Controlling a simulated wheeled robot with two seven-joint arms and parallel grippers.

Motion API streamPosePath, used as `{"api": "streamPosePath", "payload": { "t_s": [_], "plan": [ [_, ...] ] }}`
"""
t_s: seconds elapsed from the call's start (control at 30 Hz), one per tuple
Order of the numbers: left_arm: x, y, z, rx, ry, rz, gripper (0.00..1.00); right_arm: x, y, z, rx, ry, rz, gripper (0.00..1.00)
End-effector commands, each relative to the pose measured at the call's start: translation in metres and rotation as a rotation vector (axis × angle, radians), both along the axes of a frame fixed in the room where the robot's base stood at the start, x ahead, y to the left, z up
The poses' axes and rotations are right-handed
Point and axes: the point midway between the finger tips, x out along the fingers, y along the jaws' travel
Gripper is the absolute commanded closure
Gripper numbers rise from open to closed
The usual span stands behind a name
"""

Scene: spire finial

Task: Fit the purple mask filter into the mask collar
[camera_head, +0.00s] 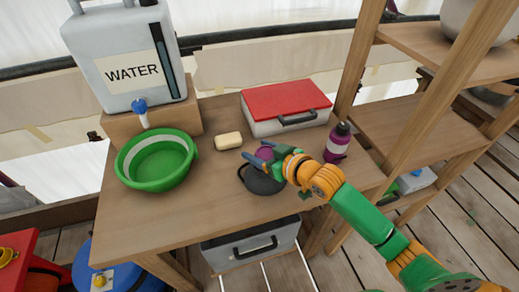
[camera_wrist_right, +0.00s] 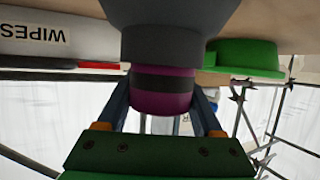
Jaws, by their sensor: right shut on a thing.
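The purple mask filter (camera_head: 264,152) shows a dark band in the right wrist view (camera_wrist_right: 163,101). My right gripper (camera_head: 265,155) has its blue fingers on both sides of the filter and is shut on it. The dark grey mask (camera_head: 262,182) lies on the wooden table just below the filter. In the right wrist view the mask's collar (camera_wrist_right: 163,47) lines up with the filter's end, with no clear gap. I cannot tell how deep the filter sits in the collar. My left gripper is not in view.
A green basin (camera_head: 157,181), a soap bar (camera_head: 228,141), a red-lidded white case (camera_head: 287,104) and a purple bottle (camera_head: 337,142) stand around the mask. A water container (camera_head: 126,55) is at the back left. The table's front (camera_head: 205,231) is clear.

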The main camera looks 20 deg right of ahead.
Motion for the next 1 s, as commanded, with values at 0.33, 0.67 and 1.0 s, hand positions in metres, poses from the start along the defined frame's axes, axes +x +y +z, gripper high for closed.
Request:
{"api": "streamPosePath", "payload": {
  "t_s": [0.33,0.67,1.0],
  "plan": [
    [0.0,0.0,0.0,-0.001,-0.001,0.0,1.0,0.0,0.0,0.0,0.0,0.0,0.0,0.02],
    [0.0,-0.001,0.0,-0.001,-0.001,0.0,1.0,-0.002,-0.001,0.002,0.0,-0.001,0.0,0.02],
    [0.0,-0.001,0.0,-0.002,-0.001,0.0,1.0,-0.065,-0.031,0.028,-0.004,0.003,-0.001,0.02]
  ]
}}
